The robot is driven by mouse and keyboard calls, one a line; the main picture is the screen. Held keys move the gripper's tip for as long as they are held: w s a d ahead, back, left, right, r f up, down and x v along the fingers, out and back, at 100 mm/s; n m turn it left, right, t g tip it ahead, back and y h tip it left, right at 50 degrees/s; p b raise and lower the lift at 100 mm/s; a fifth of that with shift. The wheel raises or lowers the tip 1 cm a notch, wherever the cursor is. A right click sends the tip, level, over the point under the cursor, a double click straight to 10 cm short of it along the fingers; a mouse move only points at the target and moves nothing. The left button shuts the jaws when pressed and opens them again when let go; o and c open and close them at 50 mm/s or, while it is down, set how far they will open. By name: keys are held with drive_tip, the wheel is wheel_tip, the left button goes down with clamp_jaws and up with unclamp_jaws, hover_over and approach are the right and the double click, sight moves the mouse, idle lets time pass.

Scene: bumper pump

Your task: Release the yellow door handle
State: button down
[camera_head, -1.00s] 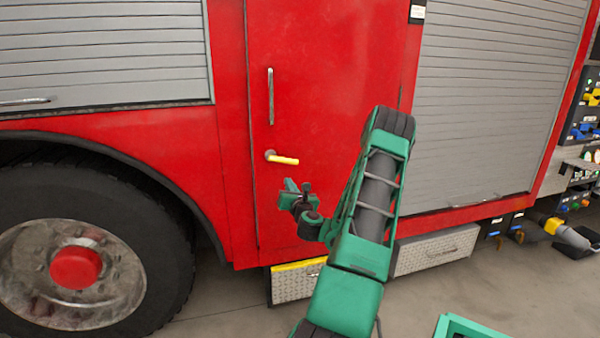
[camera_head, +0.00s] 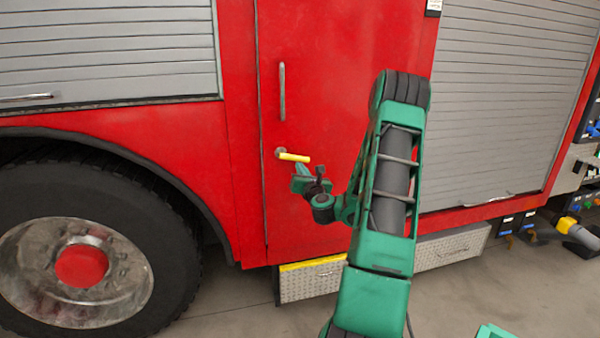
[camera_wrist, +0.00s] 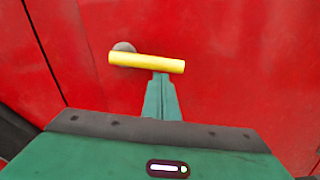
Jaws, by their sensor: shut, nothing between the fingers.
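The yellow door handle (camera_head: 294,157) sticks out to the right from its round mount on the red door (camera_head: 330,90). In the wrist view the yellow handle (camera_wrist: 147,62) lies nearly level, with its grey mount at its left end. My gripper (camera_head: 298,176) is just below the handle in the head view. In the wrist view my gripper (camera_wrist: 161,80) is shut and empty, its tips at the underside of the handle's right half. I cannot tell whether the tips touch it.
A vertical grab bar (camera_head: 282,92) is above the handle. A large wheel (camera_head: 85,260) is at the left, under a roller shutter (camera_head: 110,50). Another shutter (camera_head: 510,100) is right of the door. A metal step box with a yellow edge (camera_head: 312,279) is below the door.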

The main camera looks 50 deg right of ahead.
drive_tip(key=shift+s+d+r+n, duration=0.1)
drive_tip(key=shift+d+r+n, duration=0.1)
drive_tip(key=shift+r+n, duration=0.5)
drive_tip(key=shift+s+d+r+n, duration=0.15)
drive_tip(key=shift+r+n, duration=0.1)
drive_tip(key=shift+n, duration=0.75)
drive_tip(key=shift+f, duration=0.15)
